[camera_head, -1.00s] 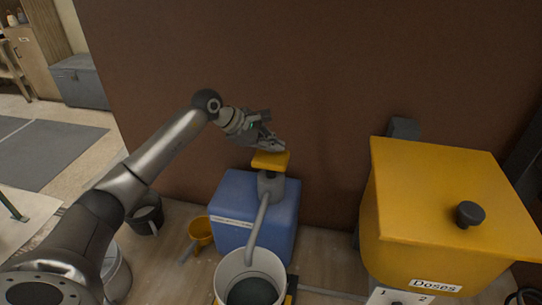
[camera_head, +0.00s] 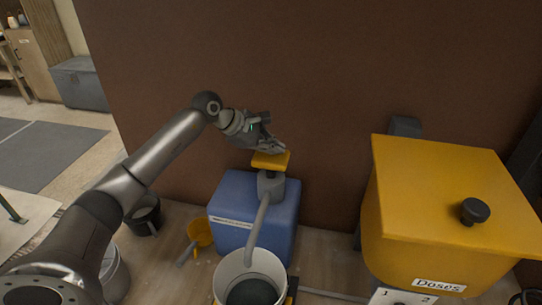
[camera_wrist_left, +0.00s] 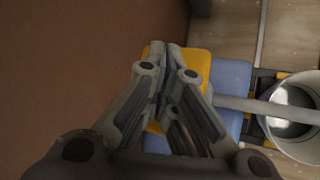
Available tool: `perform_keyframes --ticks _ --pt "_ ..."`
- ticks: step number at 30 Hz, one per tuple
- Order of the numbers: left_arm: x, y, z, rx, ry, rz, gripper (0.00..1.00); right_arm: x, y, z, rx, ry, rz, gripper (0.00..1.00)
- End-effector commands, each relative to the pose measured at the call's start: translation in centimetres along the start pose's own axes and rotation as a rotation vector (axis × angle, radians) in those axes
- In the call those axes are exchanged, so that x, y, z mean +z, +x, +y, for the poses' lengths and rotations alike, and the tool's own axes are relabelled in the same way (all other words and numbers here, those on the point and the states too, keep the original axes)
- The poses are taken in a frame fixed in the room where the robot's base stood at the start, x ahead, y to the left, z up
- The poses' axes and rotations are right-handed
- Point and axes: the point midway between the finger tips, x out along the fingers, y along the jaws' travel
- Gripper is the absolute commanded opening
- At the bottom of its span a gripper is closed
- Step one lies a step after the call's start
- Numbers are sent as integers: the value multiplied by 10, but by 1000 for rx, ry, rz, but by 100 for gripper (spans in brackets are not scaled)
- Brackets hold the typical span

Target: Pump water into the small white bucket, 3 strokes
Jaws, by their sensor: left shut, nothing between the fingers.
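The blue water container (camera_head: 233,213) stands on the bench against the brown wall. Its pump has a yellow top plate (camera_head: 271,161) and a grey spout (camera_head: 258,229) that slopes down toward the small white bucket (camera_head: 222,273). The bucket stands in front of the container with the spout end over it; its inside looks dark, and it also shows in the left wrist view (camera_wrist_left: 285,137). My left gripper (camera_head: 277,147) is shut and empty, its fingertips at the yellow plate (camera_wrist_left: 203,66). I cannot tell whether they touch it. My right gripper is not in view.
A large yellow bin (camera_head: 450,200) with a black lid knob and a "Doses" label stands at the right. A yellow scoop (camera_head: 200,232) and a dark pot (camera_head: 146,215) are left of the container. A strip of bench right of it is clear.

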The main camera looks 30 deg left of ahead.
Motion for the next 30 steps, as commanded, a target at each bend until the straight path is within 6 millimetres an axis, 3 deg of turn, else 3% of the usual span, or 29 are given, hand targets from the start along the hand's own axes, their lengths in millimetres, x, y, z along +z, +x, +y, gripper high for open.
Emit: perform_keyframes --ticks 30 --pt "-8 10 -8 -3 -1 2 0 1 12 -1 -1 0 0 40"
